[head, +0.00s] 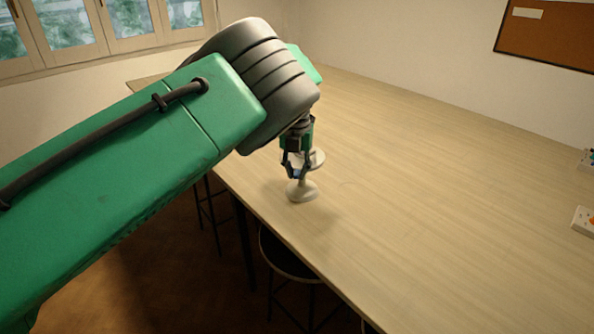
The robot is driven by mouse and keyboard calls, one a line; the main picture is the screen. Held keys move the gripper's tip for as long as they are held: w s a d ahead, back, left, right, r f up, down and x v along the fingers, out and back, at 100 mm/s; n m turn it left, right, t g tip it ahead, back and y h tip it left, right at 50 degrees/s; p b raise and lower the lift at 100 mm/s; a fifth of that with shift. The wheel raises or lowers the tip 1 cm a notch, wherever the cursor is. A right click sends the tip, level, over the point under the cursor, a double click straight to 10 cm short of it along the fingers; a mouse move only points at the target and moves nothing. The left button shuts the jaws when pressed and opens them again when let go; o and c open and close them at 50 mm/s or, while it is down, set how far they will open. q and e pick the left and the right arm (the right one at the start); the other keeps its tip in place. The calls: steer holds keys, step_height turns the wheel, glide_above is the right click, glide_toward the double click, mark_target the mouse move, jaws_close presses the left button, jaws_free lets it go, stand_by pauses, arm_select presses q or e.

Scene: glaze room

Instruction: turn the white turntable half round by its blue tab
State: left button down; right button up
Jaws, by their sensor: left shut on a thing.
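The white turntable (303,190) stands upright on the wooden table near its left edge, with a round foot, a stem and a disc on top. My left gripper (296,173) reaches down over its near side and is shut on the blue tab (296,174). Only a little of the tab shows between the fingertips. My gripper and arm hide part of the disc. My right gripper is not in view.

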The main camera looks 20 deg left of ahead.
arm_select(q)
steer(key=shift+w+r, duration=0.1)
steer(key=c, duration=1.6)
jaws_free()
steer(key=shift+o, duration=0.2)
step_height(320, 180, up, 12)
